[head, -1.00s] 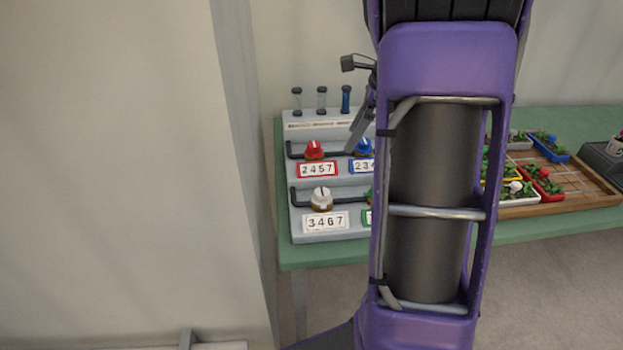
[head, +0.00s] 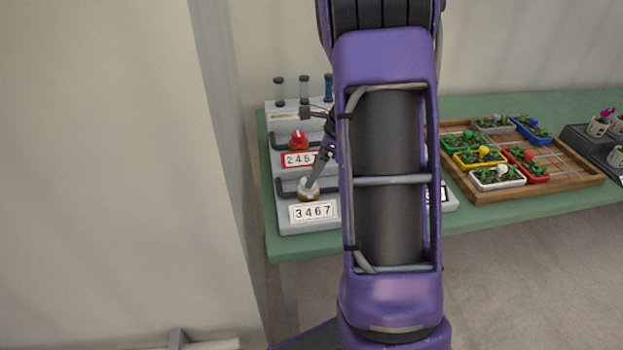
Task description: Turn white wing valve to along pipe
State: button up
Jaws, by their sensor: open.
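The white wing valve (head: 308,194) sits on a brass-coloured base on the lower step of the grey valve stand, above the label 3467 (head: 313,211). A dark pipe (head: 286,187) runs into it from the left. My gripper (head: 309,183) points down from the right, with its fingertips at the top of the white valve. The fingers partly cover the wing, so its angle and any contact cannot be told. The red valve (head: 298,140) stands on the step above, behind my gripper. My purple arm hides the right part of the stand.
The stand is on a green table (head: 400,236). Tubes (head: 304,90) rise at its back. A wooden tray (head: 530,187) with several coloured planters lies to the right, and a dark tray (head: 585,143) with pots stands beyond it. A pale wall is close on the left.

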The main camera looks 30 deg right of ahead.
jog(key=shift+x, duration=1.3)
grip_shut()
